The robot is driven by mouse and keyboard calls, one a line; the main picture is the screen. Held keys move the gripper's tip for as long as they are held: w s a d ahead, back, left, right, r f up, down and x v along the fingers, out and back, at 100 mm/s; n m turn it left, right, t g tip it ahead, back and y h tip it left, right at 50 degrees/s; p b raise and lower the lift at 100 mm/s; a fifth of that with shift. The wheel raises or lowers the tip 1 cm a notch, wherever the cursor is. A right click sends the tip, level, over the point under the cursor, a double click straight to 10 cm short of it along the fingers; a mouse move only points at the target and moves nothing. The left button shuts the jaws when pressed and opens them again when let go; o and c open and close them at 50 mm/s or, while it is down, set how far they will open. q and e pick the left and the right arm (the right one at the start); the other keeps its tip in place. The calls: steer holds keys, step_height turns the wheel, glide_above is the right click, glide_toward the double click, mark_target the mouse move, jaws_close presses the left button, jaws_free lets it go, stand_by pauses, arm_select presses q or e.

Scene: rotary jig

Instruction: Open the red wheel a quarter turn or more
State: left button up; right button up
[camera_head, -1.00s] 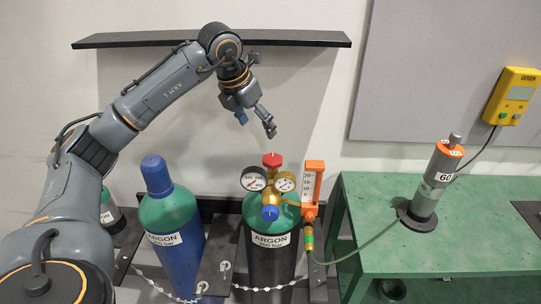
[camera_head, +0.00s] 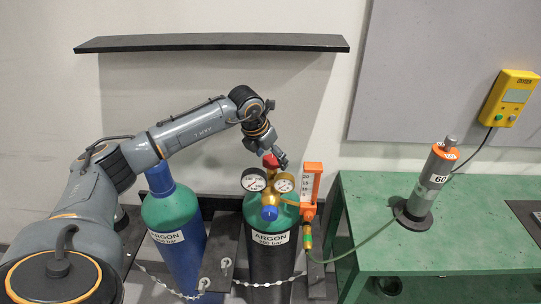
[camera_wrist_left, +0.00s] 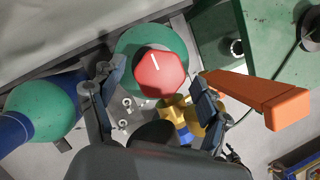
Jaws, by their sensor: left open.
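The red wheel (camera_head: 270,161) sits on top of the regulator on the argon cylinder (camera_head: 271,239), partly hidden by my gripper in the head view. In the left wrist view the red wheel (camera_wrist_left: 161,75) is hexagonal, with a white line pointing up and slightly left. My left gripper (camera_head: 279,161) is just above or at the wheel. In the wrist view its open fingers (camera_wrist_left: 155,78) stand on either side of the wheel, with gaps visible. I cannot tell whether either finger touches it. My right gripper is not in view.
Two gauges (camera_head: 254,181) and a blue knob (camera_head: 269,213) sit below the wheel. An orange flowmeter (camera_head: 311,183) stands close on the right, with a hose to the green table (camera_head: 460,240). A blue-capped cylinder (camera_head: 172,215) stands left. A dark shelf (camera_head: 210,42) hangs above.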

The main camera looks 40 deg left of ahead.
arm_select(q)
steer(key=shift+c, duration=0.3)
steer(key=c, duration=1.1)
